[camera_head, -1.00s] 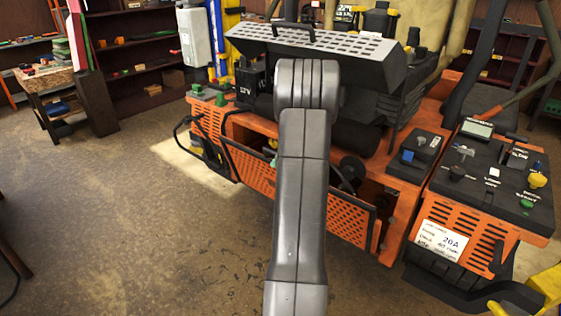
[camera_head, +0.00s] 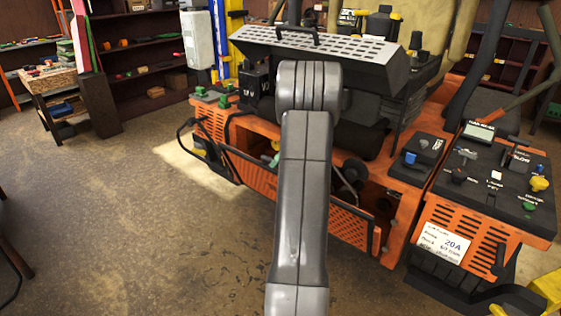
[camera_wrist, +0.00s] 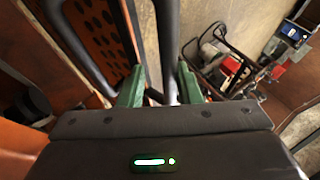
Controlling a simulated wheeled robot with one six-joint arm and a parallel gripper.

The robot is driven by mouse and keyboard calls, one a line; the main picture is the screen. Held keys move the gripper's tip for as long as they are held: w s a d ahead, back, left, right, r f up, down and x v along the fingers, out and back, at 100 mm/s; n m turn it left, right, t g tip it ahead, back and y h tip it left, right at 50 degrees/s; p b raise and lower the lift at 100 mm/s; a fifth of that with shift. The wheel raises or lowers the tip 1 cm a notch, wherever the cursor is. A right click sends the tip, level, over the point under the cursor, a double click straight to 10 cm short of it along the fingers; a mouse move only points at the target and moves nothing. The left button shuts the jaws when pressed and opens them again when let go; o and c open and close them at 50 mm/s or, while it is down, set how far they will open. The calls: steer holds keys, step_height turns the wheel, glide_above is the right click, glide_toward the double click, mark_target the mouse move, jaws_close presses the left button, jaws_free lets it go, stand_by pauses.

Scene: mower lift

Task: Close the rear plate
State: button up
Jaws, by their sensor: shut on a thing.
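The rear plate (camera_head: 254,178) is an orange perforated panel with a dark rim, low on the back of the orange mower (camera_head: 405,170). It leans out from the body, with a gap above it. My arm crosses in front of its middle. In the wrist view the plate (camera_wrist: 98,32) shows at upper left. My gripper (camera_wrist: 160,88) has green fingers on both sides of a dark bar beside the plate, and is shut on it. The exact contact is hard to see. In the head view my gripper is mostly hidden behind my arm; only a bit of green shows.
A control panel (camera_head: 495,180) juts out at the right of the mower. A perforated grey cover (camera_head: 320,45) sits on top. Shelves (camera_head: 130,50) and a small bench (camera_head: 50,85) stand at the back left. The floor (camera_head: 130,230) at the left is clear.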

steer(key=shift+d+f, duration=0.1)
steer(key=shift+d, duration=0.1)
steer(key=shift+w+d+r, duration=0.15)
steer(key=shift+d+r, duration=0.1)
steer(key=shift+r, duration=0.05)
steer(key=v, duration=1.3)
steer(key=shift+b, duration=0.45)
steer(key=shift+a, duration=0.15)
steer(key=p+x, duration=0.1)
steer(key=x, duration=1.3)
steer(key=shift+r, duration=0.1)
